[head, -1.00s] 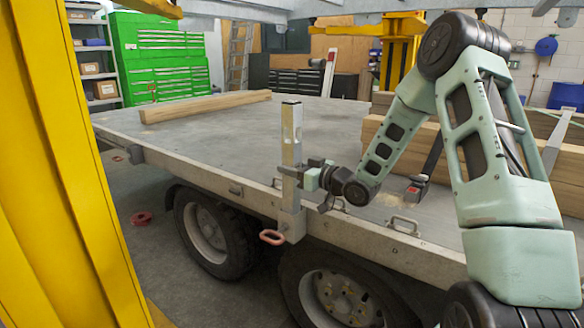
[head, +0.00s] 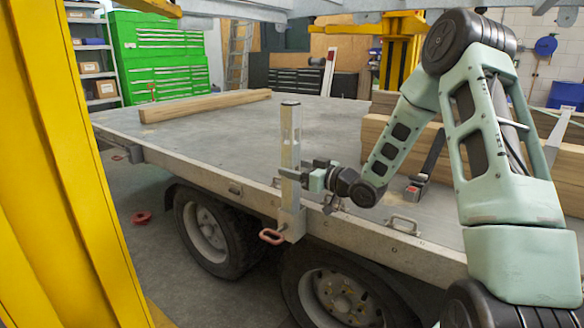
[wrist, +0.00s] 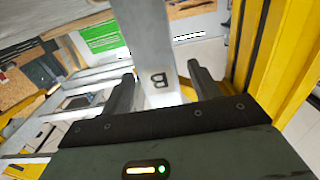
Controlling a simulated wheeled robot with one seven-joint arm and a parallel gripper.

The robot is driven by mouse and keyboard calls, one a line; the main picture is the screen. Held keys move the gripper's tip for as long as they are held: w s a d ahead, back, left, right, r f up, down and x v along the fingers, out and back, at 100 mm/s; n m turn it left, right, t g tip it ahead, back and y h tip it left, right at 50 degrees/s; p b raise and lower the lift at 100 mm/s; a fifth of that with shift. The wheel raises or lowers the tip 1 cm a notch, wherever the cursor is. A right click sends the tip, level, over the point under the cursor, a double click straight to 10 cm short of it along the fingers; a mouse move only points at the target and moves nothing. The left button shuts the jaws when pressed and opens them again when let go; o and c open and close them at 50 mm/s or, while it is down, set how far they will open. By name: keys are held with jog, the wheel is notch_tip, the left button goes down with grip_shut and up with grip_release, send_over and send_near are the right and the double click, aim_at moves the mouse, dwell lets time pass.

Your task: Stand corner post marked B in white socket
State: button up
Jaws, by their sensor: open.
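The corner post (head: 290,135) is a pale, upright metal post at the near side edge of the trailer. Its lower end meets a pale socket block (head: 291,224) on the trailer's side rail; how deep it sits inside is hidden. A black letter B shows on the post in the wrist view (wrist: 158,80). My gripper (head: 294,174) is at the post's lower-middle part, reaching in from the right. In the wrist view my gripper (wrist: 163,88) has its two fingers apart, one each side of the post, with gaps visible.
A pink-red handle (head: 271,237) sticks out beside the socket. The grey trailer deck (head: 240,130) carries a timber beam (head: 205,105) at the far left and stacked timber (head: 400,140) at right. A yellow column (head: 60,170) stands close at left.

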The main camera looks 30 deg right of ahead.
jog(key=p+v, duration=0.1)
jog(key=v, duration=1.4)
jog(key=shift+s, duration=0.35)
jog(key=shift+d+r, duration=0.1)
jog(key=w+a+f+n+g+h, duration=0.25)
jog(key=w+a+g, duration=0.25)
jog(key=a, duration=0.6)
jog(key=s+a+f+g, duration=0.1)
jog(key=s+a+g, duration=0.25)
jog(key=a, duration=0.65)
jog(key=s+a+r+n+g+h, duration=0.15)
jog(key=s+a+g, duration=0.25)
jog(key=s+a, duration=0.55)
jog(key=s+a+g+h, duration=0.2)
jog(key=s+a+g, duration=0.2)
jog(key=s, duration=1.1)
notch_tip(320, 180, up, 21)
jog(key=p, duration=2.1)
jog(key=shift+a+g, duration=0.1)
jog(key=shift+g, duration=0.15)
